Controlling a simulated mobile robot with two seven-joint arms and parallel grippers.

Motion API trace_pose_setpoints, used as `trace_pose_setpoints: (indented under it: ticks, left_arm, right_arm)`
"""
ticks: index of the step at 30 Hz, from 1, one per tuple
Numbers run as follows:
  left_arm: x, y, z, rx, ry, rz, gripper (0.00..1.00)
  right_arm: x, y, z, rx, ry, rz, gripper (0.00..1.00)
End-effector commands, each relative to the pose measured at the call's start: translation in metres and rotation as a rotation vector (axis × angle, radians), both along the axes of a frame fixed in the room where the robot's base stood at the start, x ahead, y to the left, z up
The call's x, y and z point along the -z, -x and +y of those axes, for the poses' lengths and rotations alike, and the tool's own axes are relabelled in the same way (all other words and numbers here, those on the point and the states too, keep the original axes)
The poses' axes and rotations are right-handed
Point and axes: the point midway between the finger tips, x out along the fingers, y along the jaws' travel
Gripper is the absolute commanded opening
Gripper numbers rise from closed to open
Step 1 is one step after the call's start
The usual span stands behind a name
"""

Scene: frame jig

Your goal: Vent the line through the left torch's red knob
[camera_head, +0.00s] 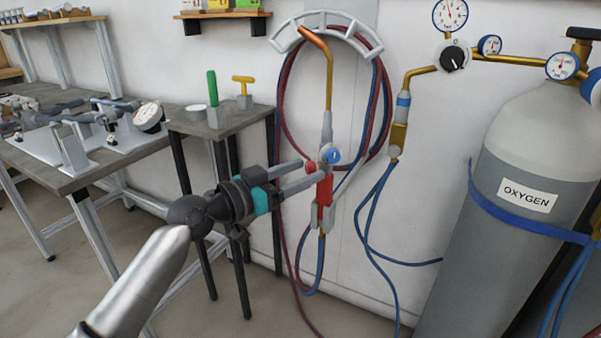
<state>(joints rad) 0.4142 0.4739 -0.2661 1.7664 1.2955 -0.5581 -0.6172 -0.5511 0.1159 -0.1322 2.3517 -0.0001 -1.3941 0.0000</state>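The torch (327,128) hangs upright on the wall, with a copper-coloured neck and a red body. A red knob (311,167) is on its left side and a blue knob (333,156) beside it. My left gripper (314,169) reaches in from the left at the torch. Its two grey fingers are apart, one tip left of the red knob and the other below and right of it. I cannot tell whether the fingers touch the knob. The lower finger overlaps the torch body. My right gripper is not in view.
Red and blue hoses loop around a grey wall hanger (289,43) and hang below the torch. A grey oxygen cylinder (470,245) with gauges and brass pipes stands right. A small stand (222,122) holds a green and a yellow-handled piece. A workbench (55,180) is left.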

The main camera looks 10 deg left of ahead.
Motion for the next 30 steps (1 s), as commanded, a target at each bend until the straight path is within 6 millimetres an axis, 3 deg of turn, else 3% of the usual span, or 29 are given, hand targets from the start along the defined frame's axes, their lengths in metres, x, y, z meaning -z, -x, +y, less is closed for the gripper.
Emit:
trace_pose_setpoints:
  ticks: [2,15,30]
  left_arm:
    - [0.0,0.0002,0.0001,0.0,0.0,0.0,0.51]
    - [0.0001,0.0004,0.0003,0.0,0.0,0.0,0.01]
    - [-0.001,0.0004,0.0003,0.0,0.008,0.018,0.0]
  right_arm:
    - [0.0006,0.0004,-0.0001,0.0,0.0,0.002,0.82]
    - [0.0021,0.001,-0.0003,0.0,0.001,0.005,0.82]
    - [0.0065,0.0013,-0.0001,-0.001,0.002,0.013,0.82]
